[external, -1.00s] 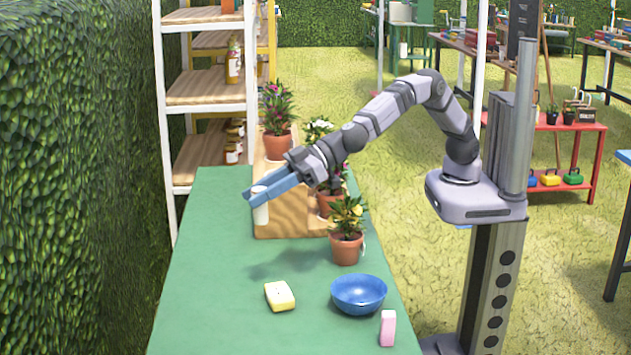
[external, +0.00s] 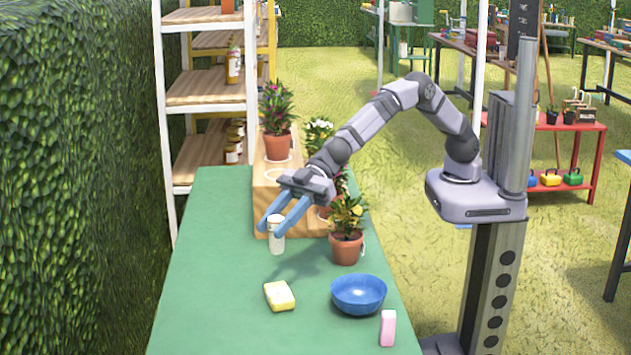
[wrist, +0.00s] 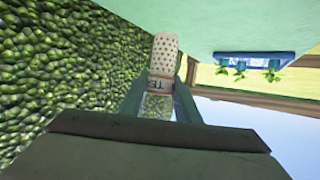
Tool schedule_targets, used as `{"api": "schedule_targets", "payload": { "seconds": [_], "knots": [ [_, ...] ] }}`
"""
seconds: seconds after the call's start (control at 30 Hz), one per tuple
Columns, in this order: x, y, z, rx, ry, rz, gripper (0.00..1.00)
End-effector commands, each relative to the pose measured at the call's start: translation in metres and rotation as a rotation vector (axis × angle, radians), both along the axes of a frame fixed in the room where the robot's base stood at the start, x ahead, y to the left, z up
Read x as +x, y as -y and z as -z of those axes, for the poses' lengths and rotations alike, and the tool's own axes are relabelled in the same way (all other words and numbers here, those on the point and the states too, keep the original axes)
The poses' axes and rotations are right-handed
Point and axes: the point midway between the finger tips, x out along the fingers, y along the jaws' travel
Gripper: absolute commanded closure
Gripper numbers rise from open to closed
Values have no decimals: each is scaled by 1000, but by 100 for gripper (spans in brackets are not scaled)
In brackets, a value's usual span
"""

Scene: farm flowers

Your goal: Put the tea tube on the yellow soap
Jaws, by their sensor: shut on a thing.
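My gripper (external: 271,229) is shut on the tea tube (external: 277,240), a small pale cylinder, and holds it upright above the green table. In the wrist view the tea tube (wrist: 161,68) sits between the two fingers, with a dotted part and dark letters showing. The yellow soap (external: 279,296), a pale yellow block with a light top, lies flat on the table, nearer the camera than the tube. The gripper is apart from the soap.
A blue bowl (external: 358,294) stands right of the soap, and a pink block (external: 387,328) stands at the front right. A potted plant (external: 346,246) stands close right of the tube. A wooden stepped stand (external: 266,190) is behind. The table's left side (external: 205,260) is clear.

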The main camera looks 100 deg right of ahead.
Motion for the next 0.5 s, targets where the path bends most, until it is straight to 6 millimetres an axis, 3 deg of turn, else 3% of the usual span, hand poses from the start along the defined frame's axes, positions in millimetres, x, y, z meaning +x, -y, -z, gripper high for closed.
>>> {"api": "schedule_targets", "payload": {
  "seconds": [0.23, 0.5],
  "knots": [
    [0, 0, 9, 0, -1, 0, 94],
    [0, 0, 46, -1, -2, 2, 94]
  ]
}}
